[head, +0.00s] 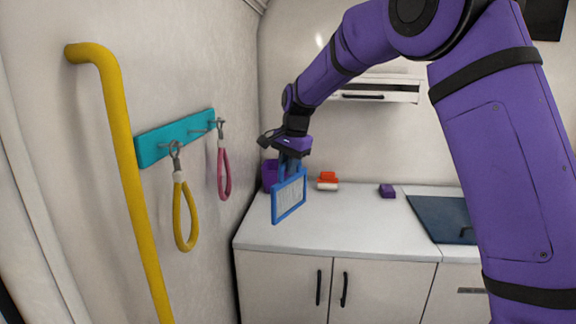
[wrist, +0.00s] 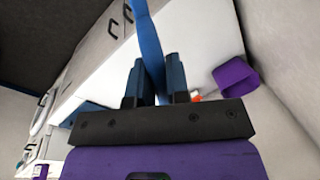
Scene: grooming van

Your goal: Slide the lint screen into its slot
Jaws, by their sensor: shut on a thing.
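The lint screen (head: 289,197) has a blue frame around a pale mesh panel. It hangs upright and slightly tilted below my gripper (head: 290,167) in the head view, in front of or above the left part of the counter. My gripper is shut on its upper edge. In the wrist view the screen shows edge-on as a blue strip (wrist: 149,38) between the two dark blue fingers of my gripper (wrist: 155,65). I cannot make out the screen's slot in either view.
The white counter (head: 350,226) carries a purple container (head: 269,174), a red-and-white item (head: 327,181), a purple block (head: 387,191) and a dark blue panel (head: 441,218). Left are a yellow rail (head: 125,170) and a teal rack (head: 176,138) with yellow and pink loops. A white unit (head: 375,91) is on the wall.

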